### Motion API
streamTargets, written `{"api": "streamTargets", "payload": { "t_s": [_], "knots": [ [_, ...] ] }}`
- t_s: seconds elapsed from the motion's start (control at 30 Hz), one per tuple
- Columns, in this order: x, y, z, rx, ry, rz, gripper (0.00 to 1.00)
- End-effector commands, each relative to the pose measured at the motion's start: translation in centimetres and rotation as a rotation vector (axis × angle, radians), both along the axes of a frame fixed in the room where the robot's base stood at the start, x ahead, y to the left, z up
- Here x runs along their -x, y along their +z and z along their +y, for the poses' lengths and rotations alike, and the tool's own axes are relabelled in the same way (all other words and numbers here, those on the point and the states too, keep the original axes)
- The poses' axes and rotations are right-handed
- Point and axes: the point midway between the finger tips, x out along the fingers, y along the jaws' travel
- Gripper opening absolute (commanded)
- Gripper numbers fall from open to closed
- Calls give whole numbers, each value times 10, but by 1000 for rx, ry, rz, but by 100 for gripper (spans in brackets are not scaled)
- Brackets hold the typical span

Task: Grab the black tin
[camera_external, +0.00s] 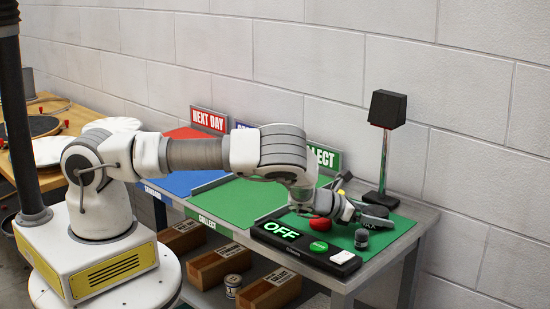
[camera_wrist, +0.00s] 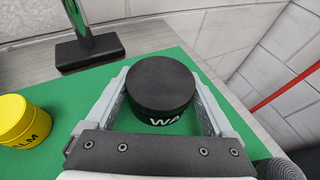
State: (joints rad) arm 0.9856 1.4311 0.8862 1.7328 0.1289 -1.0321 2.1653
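The black tin (camera_wrist: 160,88), round with a flat lid and white letters starting "WA" on its side, stands upright on the green mat. In the wrist view my gripper (camera_wrist: 160,75) has a finger on either side of it. Green shows between the tin and the lower parts of the fingers, so they look open around it. I cannot tell whether the fingertips touch it. In the external view my gripper (camera_external: 357,210) is low over the right green section, and the dark tin (camera_external: 377,211) is partly hidden beside it.
A yellow tin (camera_wrist: 22,121) stands left of my gripper in the wrist view. A black stand base (camera_wrist: 90,51) is behind. In the external view a red item (camera_external: 320,223), a small grey tin (camera_external: 361,239) and a black panel reading OFF (camera_external: 300,246) are close by.

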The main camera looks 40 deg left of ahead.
Motion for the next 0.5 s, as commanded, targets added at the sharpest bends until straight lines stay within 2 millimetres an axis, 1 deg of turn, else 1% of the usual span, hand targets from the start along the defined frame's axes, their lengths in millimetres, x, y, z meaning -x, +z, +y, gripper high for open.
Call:
{"api": "streamTargets", "payload": {
  "t_s": [0.03,0.17,0.2,0.23,0.5],
  "knots": [
    [0,0,0,0,0,0,57],
    [0,0,0,0,0,0,33],
    [0,0,0,0,0,0,26],
    [0,1,0,0,0,-1,24],
    [0,2,0,0,0,-1,24]
  ]
}}
